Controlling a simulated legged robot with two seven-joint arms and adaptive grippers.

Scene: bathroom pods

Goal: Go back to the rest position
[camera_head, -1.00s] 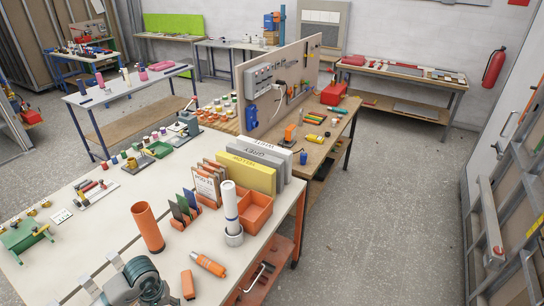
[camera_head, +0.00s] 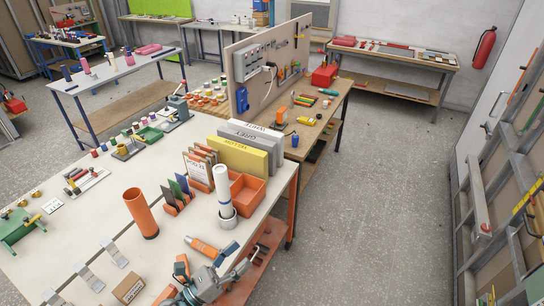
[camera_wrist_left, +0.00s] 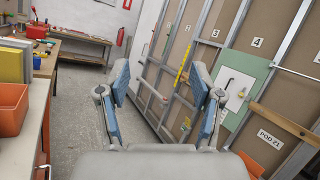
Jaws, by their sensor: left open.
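My left gripper (camera_head: 236,258) is at the bottom of the head view, at the bench's near right edge, beside an orange tool (camera_head: 202,246). In the left wrist view its two blue-padded fingers (camera_wrist_left: 163,78) are spread wide with nothing between them. It faces the floor and the panelled wall on the right. The right gripper does not show in either view.
The white bench (camera_head: 95,215) holds an orange cylinder (camera_head: 140,212), a white roll (camera_head: 222,188), an orange bin (camera_head: 247,195) and a cardboard box (camera_head: 127,287). Grey floor (camera_head: 370,200) lies clear to the right, before a metal-framed wall (camera_head: 490,220).

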